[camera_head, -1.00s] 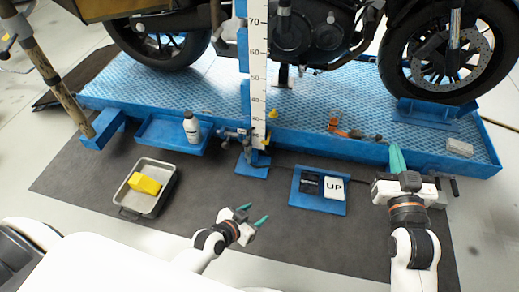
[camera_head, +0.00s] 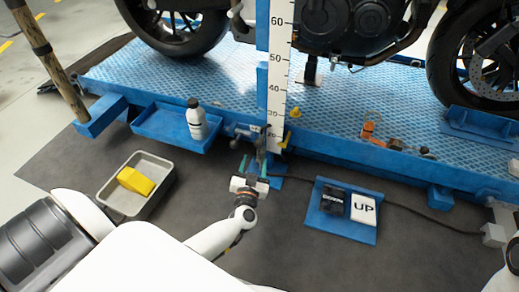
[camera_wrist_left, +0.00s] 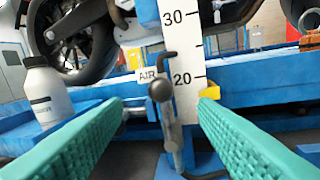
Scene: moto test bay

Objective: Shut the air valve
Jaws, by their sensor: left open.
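The air valve (camera_head: 259,143) is at the front edge of the blue platform, by the white height scale. In the left wrist view, the valve's lever (camera_wrist_left: 167,115), with a dark round end, stands nearly upright beside an AIR label (camera_wrist_left: 148,74). A dark hook-shaped rod shows just above it. My left gripper (camera_head: 254,165) is open and empty, just in front of the valve. In the left wrist view its two green fingers (camera_wrist_left: 162,105) lie either side of the lever, apart from it. Of my right arm only a part shows at the lower right edge; its gripper is out of view.
The height scale (camera_head: 277,90) rises right behind the valve. A white bottle (camera_head: 196,122) stands in a blue tray to the left. A grey pan (camera_head: 123,200) holds a yellow block. A blue pedal box marked UP (camera_head: 340,230) lies to the right, with a cable behind it.

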